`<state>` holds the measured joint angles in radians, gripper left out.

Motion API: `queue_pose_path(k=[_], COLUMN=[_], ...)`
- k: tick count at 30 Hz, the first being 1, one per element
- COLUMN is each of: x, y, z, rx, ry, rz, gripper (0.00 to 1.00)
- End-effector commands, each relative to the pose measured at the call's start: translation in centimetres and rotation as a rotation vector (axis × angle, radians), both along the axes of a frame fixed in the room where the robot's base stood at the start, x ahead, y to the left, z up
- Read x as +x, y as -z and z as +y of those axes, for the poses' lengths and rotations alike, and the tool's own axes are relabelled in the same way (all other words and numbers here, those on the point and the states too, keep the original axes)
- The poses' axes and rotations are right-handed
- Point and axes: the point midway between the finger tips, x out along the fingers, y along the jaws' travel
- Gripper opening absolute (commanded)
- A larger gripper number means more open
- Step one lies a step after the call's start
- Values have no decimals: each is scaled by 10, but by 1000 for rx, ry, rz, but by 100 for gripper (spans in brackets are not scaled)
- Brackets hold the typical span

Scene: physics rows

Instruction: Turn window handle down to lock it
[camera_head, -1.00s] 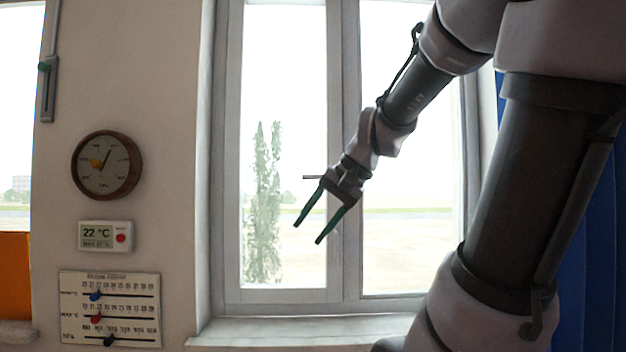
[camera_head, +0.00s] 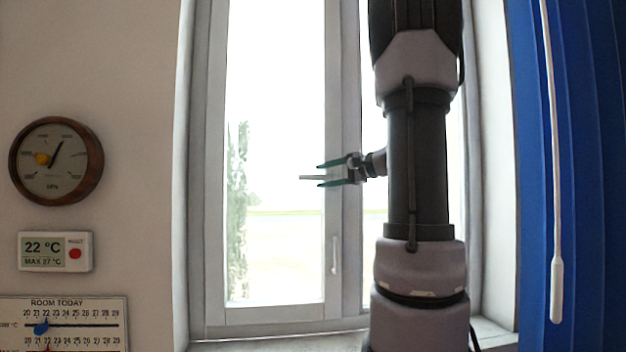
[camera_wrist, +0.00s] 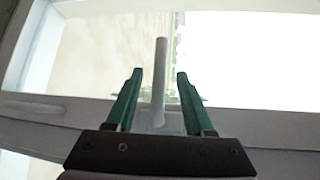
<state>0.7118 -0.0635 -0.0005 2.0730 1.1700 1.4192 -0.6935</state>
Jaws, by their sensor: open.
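The window handle (camera_head: 307,178) is a thin pale grey bar on the middle upright of the window. It points left, about level, in the head view. My gripper (camera_head: 319,175) is open around it, one green finger above and one below, with the handle's free end sticking out past the fingertips. In the wrist view the handle (camera_wrist: 160,75) runs between the two fingers of my gripper (camera_wrist: 159,75), with a gap on both sides. I cannot see contact. My arm hides part of the right window pane.
The white window frame (camera_head: 212,200) surrounds the panes. A slim pale fitting (camera_head: 335,255) sits lower on the middle upright. A blue curtain (camera_head: 590,200) with a white rod (camera_head: 556,270) hangs at the right. A round dial (camera_head: 56,160) and a thermometer display (camera_head: 55,251) are on the left wall.

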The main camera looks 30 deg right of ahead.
Motion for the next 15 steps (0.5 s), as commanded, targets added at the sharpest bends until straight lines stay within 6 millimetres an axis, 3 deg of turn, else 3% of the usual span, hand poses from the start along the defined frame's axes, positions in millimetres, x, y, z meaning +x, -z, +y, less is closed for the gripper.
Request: queue_pose_path(k=[6, 15], x=[27, 36], y=[5, 7], z=[16, 21], rx=[1, -1], ry=[-1, 1], rz=[1, 1], gripper=[53, 53])
